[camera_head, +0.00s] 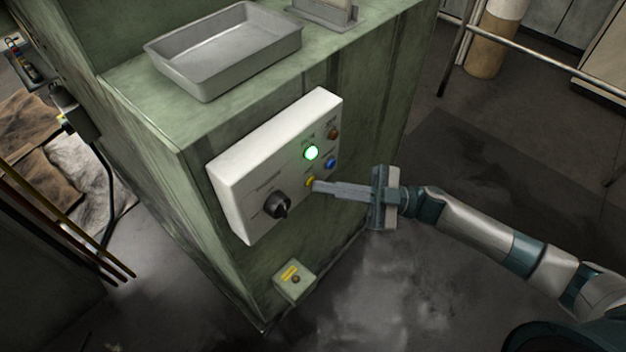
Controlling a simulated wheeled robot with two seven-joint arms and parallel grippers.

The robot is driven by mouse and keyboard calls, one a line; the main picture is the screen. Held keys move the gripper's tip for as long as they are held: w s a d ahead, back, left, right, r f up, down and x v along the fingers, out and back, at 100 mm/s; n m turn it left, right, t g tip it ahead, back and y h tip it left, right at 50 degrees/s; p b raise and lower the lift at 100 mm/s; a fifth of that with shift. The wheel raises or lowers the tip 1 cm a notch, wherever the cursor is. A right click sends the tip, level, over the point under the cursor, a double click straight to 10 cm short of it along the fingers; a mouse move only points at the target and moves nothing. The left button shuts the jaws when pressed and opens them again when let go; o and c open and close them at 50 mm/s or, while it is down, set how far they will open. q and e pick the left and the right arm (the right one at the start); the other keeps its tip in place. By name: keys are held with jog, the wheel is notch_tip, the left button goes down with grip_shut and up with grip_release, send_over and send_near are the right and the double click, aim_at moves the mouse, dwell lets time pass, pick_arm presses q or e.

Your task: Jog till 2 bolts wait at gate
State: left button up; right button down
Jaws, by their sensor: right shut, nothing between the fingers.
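A white control panel (262,168) is mounted on the green machine (365,110). It carries a lit green lamp (311,153), a blue button (330,164), a brown-red button (333,133), a yellow button (310,183) and a black rotary knob (277,205). My right gripper (318,187) is shut and empty. Its fingertips are at the yellow button and partly cover it; I cannot tell whether they touch or press it. My left gripper is not in view. No bolts or gate can be made out here.
An empty grey tray (225,75) sits on top of the machine. A small box with a yellow label (295,282) is fixed low on the machine. A metal railing (545,62) runs at the upper right.

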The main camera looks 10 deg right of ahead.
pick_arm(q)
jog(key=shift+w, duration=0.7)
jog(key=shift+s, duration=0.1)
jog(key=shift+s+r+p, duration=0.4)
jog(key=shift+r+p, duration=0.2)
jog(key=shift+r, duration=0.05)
pick_arm(e)
jog(key=s+d, duration=0.4)
jog(key=s, duration=0.1)
jog(key=shift+s, duration=0.15)
dwell(0.6)
